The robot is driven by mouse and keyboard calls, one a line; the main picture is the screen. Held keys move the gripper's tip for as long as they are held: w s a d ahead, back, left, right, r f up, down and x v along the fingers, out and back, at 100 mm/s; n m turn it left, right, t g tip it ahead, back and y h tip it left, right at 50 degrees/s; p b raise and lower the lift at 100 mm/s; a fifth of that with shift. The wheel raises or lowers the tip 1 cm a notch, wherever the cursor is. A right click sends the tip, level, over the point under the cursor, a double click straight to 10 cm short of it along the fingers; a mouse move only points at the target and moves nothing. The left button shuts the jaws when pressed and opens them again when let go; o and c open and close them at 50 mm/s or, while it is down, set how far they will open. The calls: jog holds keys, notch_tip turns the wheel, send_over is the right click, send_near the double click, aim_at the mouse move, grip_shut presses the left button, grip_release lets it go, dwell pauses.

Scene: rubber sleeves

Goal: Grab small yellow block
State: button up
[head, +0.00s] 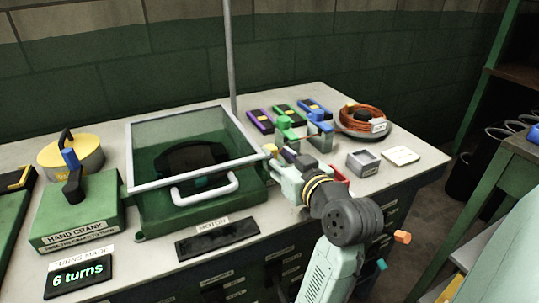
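A small yellow block-like piece (270,149) shows beside the right edge of the clear-lidded green case, just left of my gripper. It is very small in the head view, and I cannot tell what it rests on. My gripper (298,157) is low over the table right of the case, with its dark fingers pointing away from the camera. The wrist hides much of the fingers, so I cannot tell whether they are open or hold anything. Green (287,128) and blue (320,122) pieces stand just beyond the gripper.
The green case (145,221) with its handle is left of my arm. Purple (260,120), green and blue boxes lie behind. An orange cable coil (362,118), grey box (363,163) and white card (401,155) are at right. A hand crank (76,212) is far left.

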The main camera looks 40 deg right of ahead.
aim_at(273, 152)
jog(key=shift+p+x, duration=1)
jog(key=shift+x, duration=1.75)
jog(key=shift+d+f, duration=0.1)
jog(key=shift+f, duration=0.05)
jog(key=shift+c, duration=0.4)
jog(key=shift+s, duration=0.1)
grip_shut()
